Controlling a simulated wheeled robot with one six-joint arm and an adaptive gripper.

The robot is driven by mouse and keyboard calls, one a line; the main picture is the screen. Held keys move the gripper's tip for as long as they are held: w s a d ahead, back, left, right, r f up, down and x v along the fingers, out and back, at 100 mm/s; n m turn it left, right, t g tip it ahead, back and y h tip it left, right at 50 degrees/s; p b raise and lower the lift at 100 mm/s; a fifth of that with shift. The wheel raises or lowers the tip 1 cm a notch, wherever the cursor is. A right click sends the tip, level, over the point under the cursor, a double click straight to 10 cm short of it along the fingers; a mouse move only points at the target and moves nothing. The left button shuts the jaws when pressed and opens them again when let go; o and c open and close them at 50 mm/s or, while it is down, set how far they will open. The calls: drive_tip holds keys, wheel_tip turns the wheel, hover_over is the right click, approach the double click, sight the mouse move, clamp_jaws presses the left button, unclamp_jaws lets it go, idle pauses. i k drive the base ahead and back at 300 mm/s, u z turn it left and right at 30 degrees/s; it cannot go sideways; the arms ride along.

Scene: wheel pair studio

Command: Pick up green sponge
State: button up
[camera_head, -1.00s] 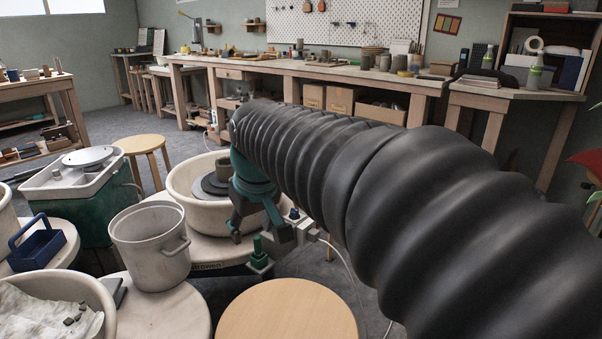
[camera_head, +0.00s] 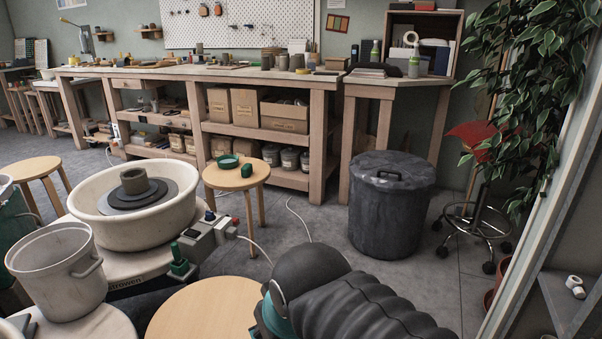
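A small green object (camera_head: 246,170) stands on a round wooden stool (camera_head: 222,178) in the middle of the view, right of a green round dish (camera_head: 228,160). It may be the green sponge, but it is too small to be sure. My arm's black ribbed sleeve and a teal part of it show at the bottom edge, well in front of that stool. My gripper's fingers are out of view below the picture.
A pottery wheel with a cream basin (camera_head: 90,192) and a control box (camera_head: 207,238) stands left of the stool. A pale bucket (camera_head: 58,270) is at lower left. A bare round stool top (camera_head: 205,308) is near. A dark lidded bin (camera_head: 392,205) stands right; open floor lies between.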

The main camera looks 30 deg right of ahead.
sight(246, 169)
drive_tip(key=z, duration=1.25)
drive_tip(key=i, duration=1.6)
drive_tip(key=u, duration=1)
drive_tip(key=i, duration=1.15)
drive_tip(key=u, duration=0.8)
